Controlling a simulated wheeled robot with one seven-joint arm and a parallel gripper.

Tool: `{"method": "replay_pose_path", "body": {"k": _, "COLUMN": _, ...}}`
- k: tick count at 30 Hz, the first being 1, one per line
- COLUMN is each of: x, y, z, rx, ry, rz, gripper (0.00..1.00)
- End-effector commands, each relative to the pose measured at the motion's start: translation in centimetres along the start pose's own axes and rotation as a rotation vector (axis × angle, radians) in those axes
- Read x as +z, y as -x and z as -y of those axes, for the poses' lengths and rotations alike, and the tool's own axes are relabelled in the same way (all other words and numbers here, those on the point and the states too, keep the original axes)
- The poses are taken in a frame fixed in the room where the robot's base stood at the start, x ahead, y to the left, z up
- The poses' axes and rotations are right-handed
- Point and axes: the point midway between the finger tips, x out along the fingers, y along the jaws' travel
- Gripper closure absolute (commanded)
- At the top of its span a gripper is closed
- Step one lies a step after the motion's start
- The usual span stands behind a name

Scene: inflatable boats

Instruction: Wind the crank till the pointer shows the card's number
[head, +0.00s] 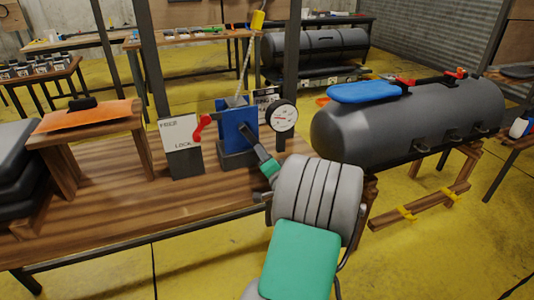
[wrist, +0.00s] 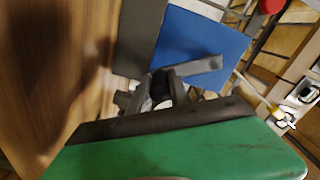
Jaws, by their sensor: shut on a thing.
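A blue winch (head: 236,128) stands on the wooden bench, with a rope rising from it. It also shows in the wrist view (wrist: 205,45). Its grey crank (wrist: 200,66) runs across the front of the blue housing in the wrist view. My gripper (wrist: 165,92) is shut on the crank's handle, which the fingers mostly hide. In the head view, my wrist hides most of this grip. A round white dial (head: 283,117) with a reddish pointer stands right of the winch. A small dark-and-white card (head: 265,96) is partly hidden behind; I cannot read its number.
A red lever (head: 202,126) stands beside a FREE/LOCK plate (head: 181,147). A grey inflatable tube (head: 400,120) lies on trestles at the right. An orange-topped wooden stand (head: 85,117) is at the left. The bench front (head: 140,215) is clear.

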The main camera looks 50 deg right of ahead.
Motion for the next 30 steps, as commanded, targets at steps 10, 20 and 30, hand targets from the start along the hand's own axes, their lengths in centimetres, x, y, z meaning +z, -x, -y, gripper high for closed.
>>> {"method": "replay_pose_path", "body": {"k": 10, "x": 0.3, "y": 0.0, "z": -0.1, "rx": 0.002, "ry": -0.003, "rz": 0.005, "gripper": 1.0}}
{"method": "replay_pose_path", "body": {"k": 20, "x": 0.0, "y": 0.0, "z": -0.1, "rx": 0.002, "ry": -0.002, "rz": 0.001, "gripper": 0.55}}
{"method": "replay_pose_path", "body": {"k": 30, "x": -0.1, "y": 1.9, "z": -0.3, "rx": 0.004, "ry": -0.003, "rz": -0.001, "gripper": 0.55}}
